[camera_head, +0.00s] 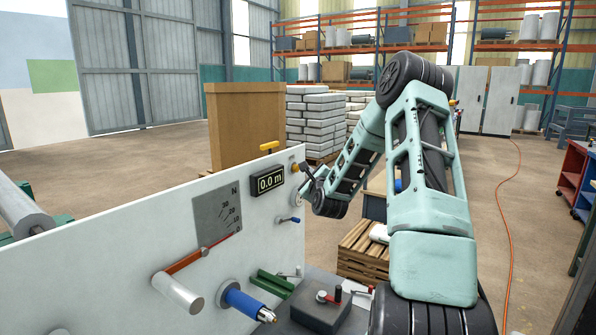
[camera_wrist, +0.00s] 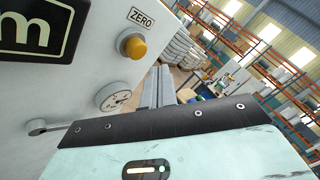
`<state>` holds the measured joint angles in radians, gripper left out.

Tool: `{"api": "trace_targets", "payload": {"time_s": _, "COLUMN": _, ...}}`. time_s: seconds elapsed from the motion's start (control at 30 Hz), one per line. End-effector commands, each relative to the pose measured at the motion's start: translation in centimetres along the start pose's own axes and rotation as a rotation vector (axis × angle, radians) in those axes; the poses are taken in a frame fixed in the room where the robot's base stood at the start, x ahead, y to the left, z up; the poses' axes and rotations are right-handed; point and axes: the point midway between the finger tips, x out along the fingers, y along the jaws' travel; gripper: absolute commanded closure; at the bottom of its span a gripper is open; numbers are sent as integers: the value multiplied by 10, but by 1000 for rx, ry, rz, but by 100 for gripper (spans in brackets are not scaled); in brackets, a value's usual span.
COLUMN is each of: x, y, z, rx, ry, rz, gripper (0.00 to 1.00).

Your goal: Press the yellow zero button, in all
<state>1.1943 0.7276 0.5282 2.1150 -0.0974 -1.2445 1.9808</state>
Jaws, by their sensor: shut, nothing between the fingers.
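The yellow zero button (camera_wrist: 134,48) sits in a grey round collar on the white panel, just below the ZERO label (camera_wrist: 140,17) in the wrist view. In the head view the button (camera_head: 294,167) is a small spot near the panel's right edge, beside the display. The display (camera_head: 268,180) reads 0.0 m. My gripper (camera_wrist: 160,72) is shut and empty; its grey fingers show to the right of and below the button, apart from it in the picture. In the head view my gripper (camera_head: 305,172) is small and dark beside the panel's right edge.
A round dial (camera_wrist: 113,97) sits below the button. A pallet crate (camera_head: 365,250) stands behind my arm.

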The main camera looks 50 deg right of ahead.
Motion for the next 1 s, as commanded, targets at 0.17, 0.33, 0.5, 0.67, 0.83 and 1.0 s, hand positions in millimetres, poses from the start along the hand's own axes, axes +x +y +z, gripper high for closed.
{"api": "trace_targets", "payload": {"time_s": 0.17, "x": -12, "y": -10, "z": -10, "rx": -2, "ry": 2, "rz": -2, "gripper": 100}}
{"api": "trace_targets", "payload": {"time_s": 0.33, "x": -21, "y": -15, "z": -16, "rx": 0, "ry": 2, "rz": -1, "gripper": 100}}
{"api": "trace_targets", "payload": {"time_s": 0.5, "x": -23, "y": -16, "z": -17, "rx": 0, "ry": 1, "rz": 0, "gripper": 100}}
{"api": "trace_targets", "payload": {"time_s": 0.67, "x": -22, "y": -16, "z": -17, "rx": 0, "ry": 1, "rz": 0, "gripper": 100}}
{"api": "trace_targets", "payload": {"time_s": 0.83, "x": -22, "y": -16, "z": -16, "rx": 0, "ry": 1, "rz": 0, "gripper": 100}}
{"api": "trace_targets", "payload": {"time_s": 1.0, "x": -22, "y": -16, "z": -16, "rx": 0, "ry": 1, "rz": -1, "gripper": 100}}
